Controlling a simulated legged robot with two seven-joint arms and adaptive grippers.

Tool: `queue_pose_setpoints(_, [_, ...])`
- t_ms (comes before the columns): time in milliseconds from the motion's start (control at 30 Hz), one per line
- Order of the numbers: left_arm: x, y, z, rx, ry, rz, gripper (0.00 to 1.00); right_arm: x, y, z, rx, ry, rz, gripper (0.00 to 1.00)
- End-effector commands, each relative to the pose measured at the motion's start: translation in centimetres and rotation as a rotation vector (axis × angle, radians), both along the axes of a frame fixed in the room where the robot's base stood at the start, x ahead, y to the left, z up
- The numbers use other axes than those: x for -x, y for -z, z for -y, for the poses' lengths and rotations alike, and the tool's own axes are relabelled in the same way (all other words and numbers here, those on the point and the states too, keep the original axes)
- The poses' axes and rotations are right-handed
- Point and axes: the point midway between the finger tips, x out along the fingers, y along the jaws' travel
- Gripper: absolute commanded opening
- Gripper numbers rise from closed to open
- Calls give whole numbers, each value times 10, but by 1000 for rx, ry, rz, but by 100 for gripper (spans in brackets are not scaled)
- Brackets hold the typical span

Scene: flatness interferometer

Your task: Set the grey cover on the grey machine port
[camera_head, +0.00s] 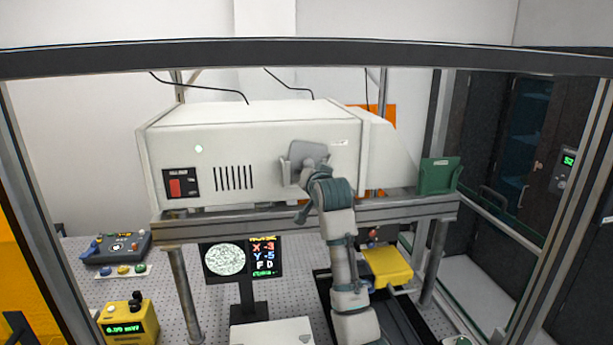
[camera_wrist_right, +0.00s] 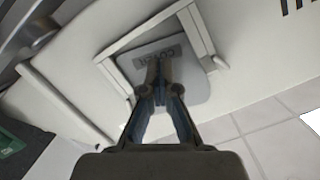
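The grey cover (camera_head: 297,151) is a flat plate with rounded corners at the front face of the long off-white machine (camera_head: 240,150). In the right wrist view the cover (camera_wrist_right: 195,88) has a dark label and lies over the pale raised frame of the port (camera_wrist_right: 200,32), looking slightly turned relative to it. I cannot tell whether it touches the frame. My right gripper (camera_head: 303,178) is in front of the cover; its fingers (camera_wrist_right: 158,68) are close together at the cover's middle, seemingly on a grip that they hide. My left gripper is out of view.
The machine stands on a grey raised frame (camera_head: 180,225). A green plate (camera_head: 440,175) stands at its right end. Below are a monitor (camera_head: 225,260), a yellow block (camera_head: 387,266) and a yellow meter (camera_head: 128,322). Enclosure posts flank both sides.

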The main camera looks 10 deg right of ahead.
Motion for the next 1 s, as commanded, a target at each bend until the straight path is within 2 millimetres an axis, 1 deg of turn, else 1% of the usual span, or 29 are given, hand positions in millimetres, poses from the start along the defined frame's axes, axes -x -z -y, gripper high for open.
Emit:
queue_pose_setpoints(233, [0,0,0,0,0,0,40,0,0,0,0,0,1,0])
queue_pose_setpoints(267, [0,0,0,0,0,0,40,0,0,0,0,0,1,5])
queue_pose_setpoints(300, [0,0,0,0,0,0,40,0,0,0,0,0,1,15])
queue_pose_setpoints(333, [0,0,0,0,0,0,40,0,0,0,0,0,1,23])
queue_pose_setpoints(367, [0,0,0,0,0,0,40,0,0,0,0,0,1,27])
queue_pose_setpoints(667, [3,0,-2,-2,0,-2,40,0,0,0,0,0,1,27])
queue_pose_setpoints(767, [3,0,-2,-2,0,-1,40,5,-1,0,0,0,2,27])
queue_pose_setpoints(867, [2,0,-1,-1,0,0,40,17,-4,0,0,0,4,27])
queue_pose_setpoints(967, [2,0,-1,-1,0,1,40,36,-7,1,-1,0,6,27])
queue_pose_setpoints(1000, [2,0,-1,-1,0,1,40,45,-9,1,-1,0,6,27])
